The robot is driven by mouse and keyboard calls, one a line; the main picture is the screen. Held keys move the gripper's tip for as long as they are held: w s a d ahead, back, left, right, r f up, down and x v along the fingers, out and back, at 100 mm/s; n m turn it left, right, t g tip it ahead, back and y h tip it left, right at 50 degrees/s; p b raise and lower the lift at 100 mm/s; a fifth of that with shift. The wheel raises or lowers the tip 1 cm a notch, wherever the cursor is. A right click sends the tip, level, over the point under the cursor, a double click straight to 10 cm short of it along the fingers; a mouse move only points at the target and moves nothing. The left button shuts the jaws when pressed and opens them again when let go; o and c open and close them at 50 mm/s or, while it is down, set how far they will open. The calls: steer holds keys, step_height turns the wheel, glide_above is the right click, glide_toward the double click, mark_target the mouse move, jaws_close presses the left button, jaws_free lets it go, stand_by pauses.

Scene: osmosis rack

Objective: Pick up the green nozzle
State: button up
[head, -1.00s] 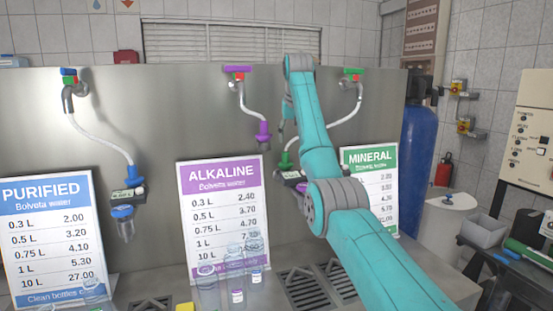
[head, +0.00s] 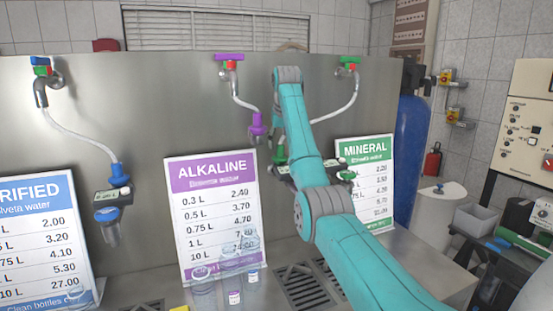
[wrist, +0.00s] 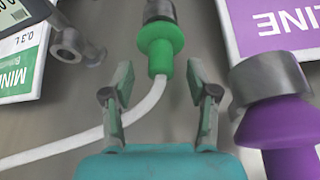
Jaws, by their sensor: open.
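The green nozzle (wrist: 160,45) is on the end of a white hose, with a grey metal part joined to it. In the wrist view it is just beyond and between the fingertips of my gripper (wrist: 160,92). The fingers are apart and nothing is held between them. In the head view the green nozzle (head: 279,153) hangs in front of the steel panel, left of the MINERAL sign, and my arm partly hides what is around it. My fingers are hard to make out there.
The purple nozzle (wrist: 280,125) is close on the right in the wrist view. In the head view the ALKALINE sign (head: 212,215) stands left of my arm and the MINERAL sign (head: 380,152) right of it. Clear bottles (head: 203,290) stand on the counter. A blue tank (head: 408,150) is farther right.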

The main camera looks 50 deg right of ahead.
mark_target(281, 145)
steer(key=x, duration=0.3)
steer(key=shift+w+d+f, duration=0.1)
steer(key=shift+f, duration=0.15)
jaws_close()
steer(key=shift+r, duration=0.1)
step_height(281, 145, up, 14)
steer(key=shift+r, duration=0.2)
stand_by(1.1)
stand_by(0.4)
